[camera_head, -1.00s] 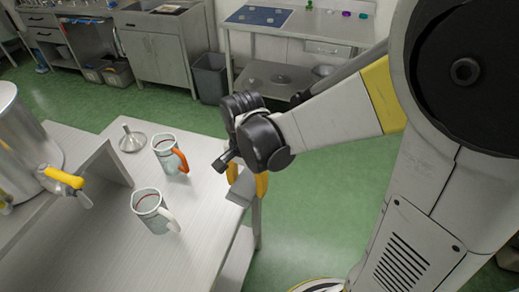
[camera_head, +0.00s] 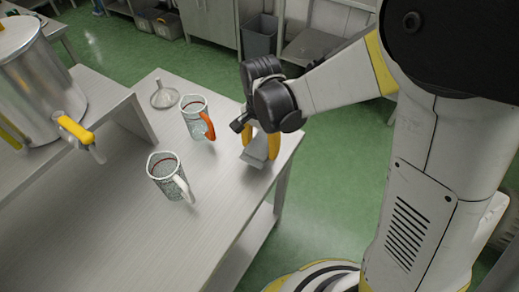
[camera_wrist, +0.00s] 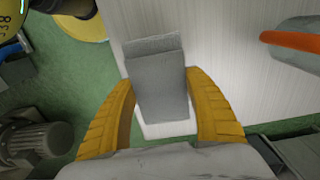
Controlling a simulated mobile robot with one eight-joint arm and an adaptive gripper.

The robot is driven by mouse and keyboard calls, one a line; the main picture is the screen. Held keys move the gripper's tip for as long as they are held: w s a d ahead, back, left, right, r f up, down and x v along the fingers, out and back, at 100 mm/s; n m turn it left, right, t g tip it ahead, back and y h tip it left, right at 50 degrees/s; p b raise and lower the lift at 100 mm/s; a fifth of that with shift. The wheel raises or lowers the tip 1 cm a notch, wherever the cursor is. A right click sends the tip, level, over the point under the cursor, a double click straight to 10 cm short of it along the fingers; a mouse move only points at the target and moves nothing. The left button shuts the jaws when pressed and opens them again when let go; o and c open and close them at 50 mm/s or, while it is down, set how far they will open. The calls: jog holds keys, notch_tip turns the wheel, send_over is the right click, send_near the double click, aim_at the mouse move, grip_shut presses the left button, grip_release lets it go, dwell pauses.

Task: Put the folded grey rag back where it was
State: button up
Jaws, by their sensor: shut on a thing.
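The folded grey rag (camera_wrist: 158,85) is between the two yellow fingers of my gripper (camera_wrist: 165,120) in the wrist view. In the head view the rag (camera_head: 255,150) hangs below my gripper (camera_head: 262,142), over the right end of the light table (camera_head: 130,225). My gripper is shut on the rag. I cannot tell whether the rag touches the table top. A white patch (camera_wrist: 168,129) shows just past the rag's lower edge in the wrist view; what it is stays unclear.
A jug with an orange handle (camera_head: 196,118) stands left of my gripper. A jug with a white handle (camera_head: 168,178) is nearer. A metal funnel (camera_head: 164,94) lies behind them. A steel vessel with a yellow-handled tap (camera_head: 40,85) stands on a raised shelf at left.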

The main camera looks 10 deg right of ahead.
aim_at(261, 156)
jog(key=shift+w+f+b, duration=0.1)
jog(key=shift+f+b, duration=0.85)
jog(key=shift+f, duration=1.05)
jog(key=shift+f, duration=0.15)
jog(key=o, duration=1.2)
